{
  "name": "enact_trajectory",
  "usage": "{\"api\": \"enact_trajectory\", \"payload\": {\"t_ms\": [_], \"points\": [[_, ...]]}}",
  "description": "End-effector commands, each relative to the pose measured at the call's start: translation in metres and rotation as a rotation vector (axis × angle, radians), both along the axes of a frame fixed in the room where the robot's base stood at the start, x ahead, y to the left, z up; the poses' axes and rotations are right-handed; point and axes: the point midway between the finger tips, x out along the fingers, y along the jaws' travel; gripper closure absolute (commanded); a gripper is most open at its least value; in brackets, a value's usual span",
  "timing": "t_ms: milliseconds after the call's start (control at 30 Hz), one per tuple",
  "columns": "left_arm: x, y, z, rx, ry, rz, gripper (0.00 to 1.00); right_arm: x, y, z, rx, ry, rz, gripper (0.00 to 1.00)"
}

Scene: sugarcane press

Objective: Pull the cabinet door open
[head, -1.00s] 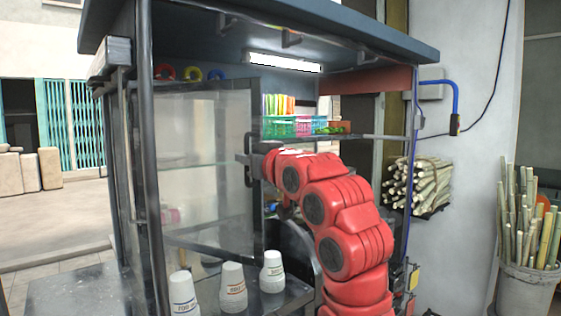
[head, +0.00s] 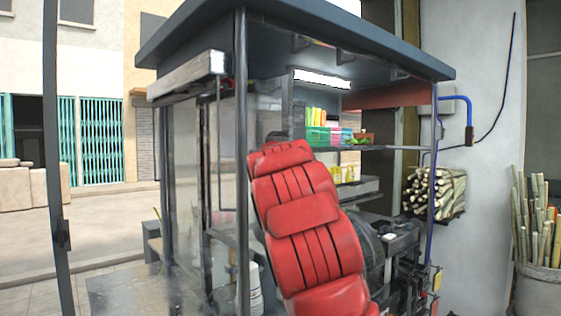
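The cabinet door appears as a framed glass panel (head: 226,170) behind the dark front post, seen at a steep angle. Its right part and handle are hidden behind my red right arm, so I cannot tell exactly how far it stands open. The cabinet (head: 340,38) has a dark flat roof. My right arm reaches up from the bottom middle across the cabinet front. Its gripper is hidden behind the arm, so its fingers and any hold on the handle do not show. My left gripper is out of view.
White cups (head: 256,296) stand low behind the post, partly hidden. A shelf holds green and pink baskets (head: 318,137). Cane bundles (head: 436,192) and a bucket of canes (head: 541,288) are at right. A thin dark upright (head: 56,150) stands at far left; open pavement lies beyond.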

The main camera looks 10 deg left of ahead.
Motion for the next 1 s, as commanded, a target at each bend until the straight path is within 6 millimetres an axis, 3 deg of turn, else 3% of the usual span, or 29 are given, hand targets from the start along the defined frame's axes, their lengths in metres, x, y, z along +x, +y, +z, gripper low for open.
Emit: {"api": "enact_trajectory", "payload": {"t_ms": [300, 333, 500, 1000], "points": [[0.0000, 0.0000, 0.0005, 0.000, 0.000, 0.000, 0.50, -0.0013, 0.0012, 0.0028, 0.002, -0.006, 0.002, 1.00], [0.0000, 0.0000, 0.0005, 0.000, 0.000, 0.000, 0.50, -0.0013, 0.0012, 0.0028, 0.002, -0.006, 0.002, 0.83], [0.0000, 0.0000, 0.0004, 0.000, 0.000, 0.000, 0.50, -0.0006, 0.0007, 0.0016, 0.001, -0.004, 0.001, 0.55], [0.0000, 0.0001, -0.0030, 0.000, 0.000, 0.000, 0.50, -0.0056, -0.0017, -0.0013, -0.001, 0.001, -0.002, 0.55]]}}
